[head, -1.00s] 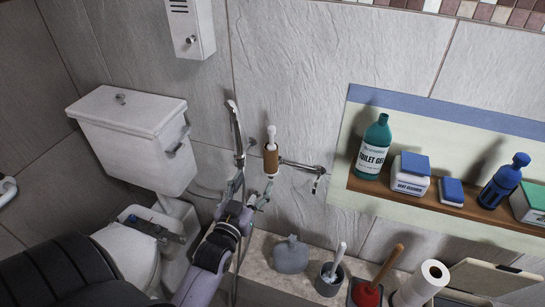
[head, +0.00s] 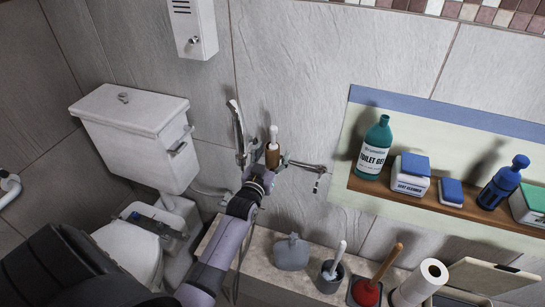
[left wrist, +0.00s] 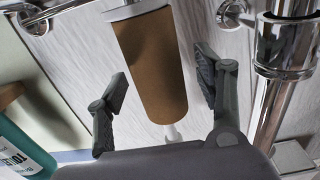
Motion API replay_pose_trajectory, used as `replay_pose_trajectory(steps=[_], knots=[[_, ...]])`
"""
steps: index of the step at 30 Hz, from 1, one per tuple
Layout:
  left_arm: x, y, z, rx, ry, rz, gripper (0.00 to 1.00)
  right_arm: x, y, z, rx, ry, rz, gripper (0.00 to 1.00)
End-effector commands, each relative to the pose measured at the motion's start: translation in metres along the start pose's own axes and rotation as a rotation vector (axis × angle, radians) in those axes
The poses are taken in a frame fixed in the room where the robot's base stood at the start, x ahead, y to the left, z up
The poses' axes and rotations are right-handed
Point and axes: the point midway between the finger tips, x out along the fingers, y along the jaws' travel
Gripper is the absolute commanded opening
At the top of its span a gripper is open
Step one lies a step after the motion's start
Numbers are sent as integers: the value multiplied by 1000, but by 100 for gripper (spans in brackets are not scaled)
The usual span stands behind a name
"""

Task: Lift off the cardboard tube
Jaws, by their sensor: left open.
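The brown cardboard tube (head: 272,156) stands roughly upright on a white holder by the wall, whose white tip (head: 273,134) sticks out above it. In the left wrist view the tube (left wrist: 152,65) fills the middle, with a white disc (left wrist: 132,10) at one end and the white tip (left wrist: 172,132) at the other. My left gripper (head: 266,173) is at the tube, partly covering its lower part in the head view. In the left wrist view its open fingers (left wrist: 160,68) are on both sides of the tube, with gaps showing. My right gripper is not in view.
A chrome bar (head: 305,166) runs right of the tube; a vertical chrome pipe (left wrist: 275,90) is close beside a finger. A shelf (head: 410,200) holds a teal bottle (head: 375,147) and other cleaners. A toilet (head: 135,140) stands left. A brush, plunger (head: 367,292) and paper roll stand below.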

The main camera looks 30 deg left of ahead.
Motion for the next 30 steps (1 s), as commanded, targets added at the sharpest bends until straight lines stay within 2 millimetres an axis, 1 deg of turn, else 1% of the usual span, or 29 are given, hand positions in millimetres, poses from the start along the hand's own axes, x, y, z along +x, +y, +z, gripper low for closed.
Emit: replay_pose_trajectory(steps=[2, 8, 24, 30], knots=[[3, 0, 0, 0, 0, 0, 62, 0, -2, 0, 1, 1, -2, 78], [3, 0, 0, 0, -1, 0, 62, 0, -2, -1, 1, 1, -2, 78], [3, 0, 0, 0, -1, 0, 26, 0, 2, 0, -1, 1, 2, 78], [3, 0, 0, -1, 0, 0, 26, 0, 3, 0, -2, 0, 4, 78]])
